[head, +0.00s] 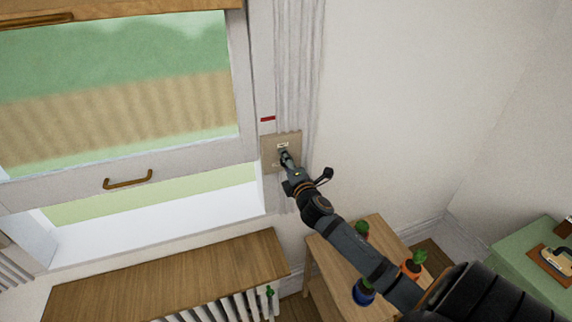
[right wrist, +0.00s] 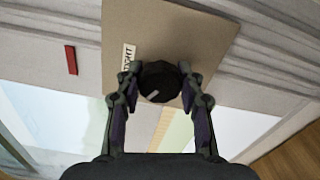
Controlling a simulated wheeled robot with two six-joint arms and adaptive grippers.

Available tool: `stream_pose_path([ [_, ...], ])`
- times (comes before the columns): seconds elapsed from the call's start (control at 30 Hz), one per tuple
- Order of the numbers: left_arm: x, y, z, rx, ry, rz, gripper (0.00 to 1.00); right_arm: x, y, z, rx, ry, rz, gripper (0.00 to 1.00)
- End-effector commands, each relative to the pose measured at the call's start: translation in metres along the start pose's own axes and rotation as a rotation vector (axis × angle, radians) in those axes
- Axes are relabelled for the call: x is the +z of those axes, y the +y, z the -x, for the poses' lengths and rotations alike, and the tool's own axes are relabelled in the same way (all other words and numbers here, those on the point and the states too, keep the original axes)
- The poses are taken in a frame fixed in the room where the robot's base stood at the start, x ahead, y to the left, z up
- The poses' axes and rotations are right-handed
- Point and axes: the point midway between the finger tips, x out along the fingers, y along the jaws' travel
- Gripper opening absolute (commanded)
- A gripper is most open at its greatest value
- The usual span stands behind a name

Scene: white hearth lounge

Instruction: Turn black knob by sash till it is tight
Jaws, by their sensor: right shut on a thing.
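The black knob (right wrist: 159,82) sits on a beige plate (right wrist: 190,30) fixed to the window frame. A pale pointer mark on the knob aims toward the lower left in the right wrist view. A small label reading "TIGHT" (right wrist: 129,58) is on the plate beside the knob. My right gripper (right wrist: 160,88) is shut on the knob, one finger on each side. In the head view the right gripper (head: 286,160) reaches the plate (head: 268,153) and mostly hides the knob. The window sash (head: 190,160) is partly raised to the left. My left gripper is not in view.
A red mark (head: 267,119) is on the frame above the plate. A wooden radiator shelf (head: 170,280) lies below the window. A small wooden table (head: 335,262) with potted plants stands beneath my right arm. A green cabinet (head: 515,255) is at the right.

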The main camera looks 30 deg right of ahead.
Motion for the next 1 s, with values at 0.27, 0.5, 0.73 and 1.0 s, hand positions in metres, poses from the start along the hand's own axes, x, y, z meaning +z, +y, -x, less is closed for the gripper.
stream_pose_path([
  [0.27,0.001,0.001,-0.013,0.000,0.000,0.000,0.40,0.000,-0.002,0.000,0.000,-0.001,-0.258,0.06],
  [0.5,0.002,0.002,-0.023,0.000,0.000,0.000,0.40,0.000,-0.002,0.000,0.000,-0.001,-0.487,0.06],
  [0.73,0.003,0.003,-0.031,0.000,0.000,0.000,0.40,0.000,-0.002,0.000,-0.001,-0.001,-0.694,0.06],
  [1.0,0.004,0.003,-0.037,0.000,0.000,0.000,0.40,0.000,-0.002,0.000,-0.001,-0.001,-0.884,0.06],
])
